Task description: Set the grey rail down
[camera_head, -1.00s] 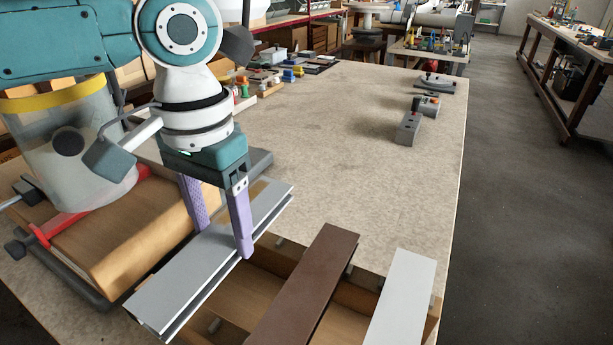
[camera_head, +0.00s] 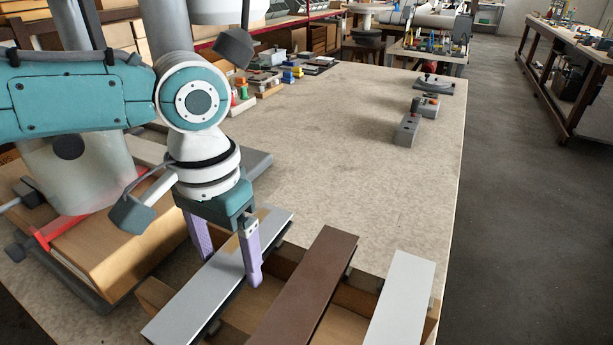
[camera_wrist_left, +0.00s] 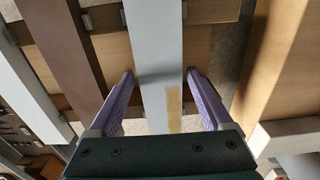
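The grey rail (camera_head: 205,290) is a long light-grey profile with a small tan patch near its far end. It lies flat across the wooden frame (camera_head: 155,292), left of and roughly parallel to the brown rail (camera_head: 312,285). My left gripper (camera_head: 226,262) points down over the grey rail, with one purple finger on each side of it. In the left wrist view the grey rail (camera_wrist_left: 155,50) runs between the fingers (camera_wrist_left: 160,72), and narrow gaps show beside it, so the gripper looks open. My right gripper is not in view.
A white rail (camera_head: 402,300) lies right of the brown one. Small grey blocks (camera_head: 408,128) sit at the table's right edge. The middle of the table is clear.

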